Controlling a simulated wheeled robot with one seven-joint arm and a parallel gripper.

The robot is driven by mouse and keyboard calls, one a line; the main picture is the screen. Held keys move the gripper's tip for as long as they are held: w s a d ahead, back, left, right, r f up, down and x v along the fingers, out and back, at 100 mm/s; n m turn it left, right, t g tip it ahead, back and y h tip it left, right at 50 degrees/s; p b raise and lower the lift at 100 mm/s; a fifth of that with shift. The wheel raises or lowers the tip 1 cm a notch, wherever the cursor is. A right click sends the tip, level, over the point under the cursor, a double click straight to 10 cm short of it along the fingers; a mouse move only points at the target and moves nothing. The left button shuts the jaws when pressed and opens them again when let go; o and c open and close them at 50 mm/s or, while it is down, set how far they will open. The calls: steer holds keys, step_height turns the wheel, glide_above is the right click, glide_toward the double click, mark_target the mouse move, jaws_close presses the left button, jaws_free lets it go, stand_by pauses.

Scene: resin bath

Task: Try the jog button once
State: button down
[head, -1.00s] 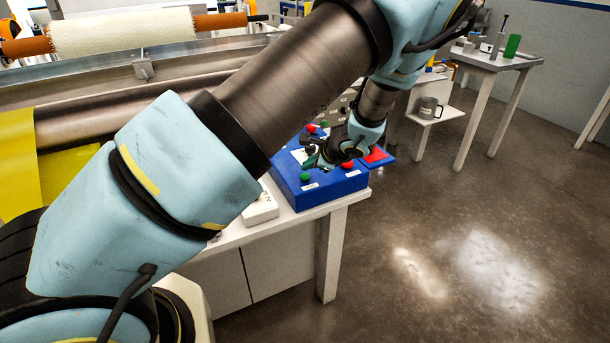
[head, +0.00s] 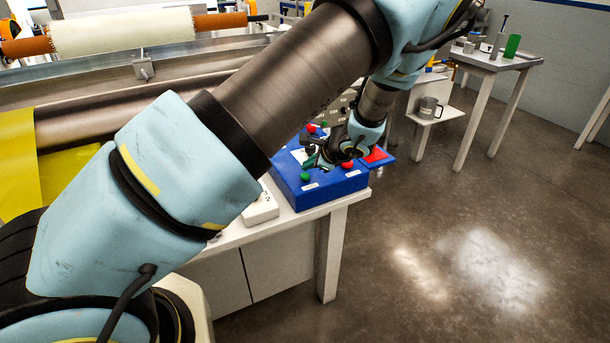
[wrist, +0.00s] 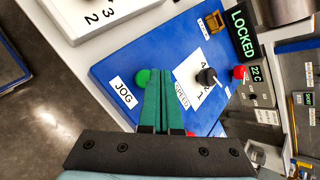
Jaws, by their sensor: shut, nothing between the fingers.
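The jog button is a green round button (wrist: 142,78) beside a white JOG label (wrist: 122,91) on a blue control box (wrist: 125,65). In the head view the green button (head: 305,177) sits near the front left of the blue box (head: 325,187). My gripper (wrist: 172,76) is shut and empty, its two green fingers together. In the wrist view the fingertips lie just right of the button and overlap its edge; I cannot tell whether they touch it. In the head view my gripper (head: 313,163) is low over the box.
A white numbered box (head: 262,208) stands left of the blue box. Open floor lies right of the table.

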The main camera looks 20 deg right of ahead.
mark_target(308, 176)
steer(key=shift+f+b, duration=0.45)
steer(key=shift+b, duration=0.1)
steer(key=shift+f+b, duration=0.5)
stand_by(0.6)
stand_by(0.4)
steer(key=shift+r+p, duration=0.6)
steer(key=shift+r, duration=0.35)
steer(key=shift+r+p, duration=1.7)
steer(key=shift+r, duration=0.85)
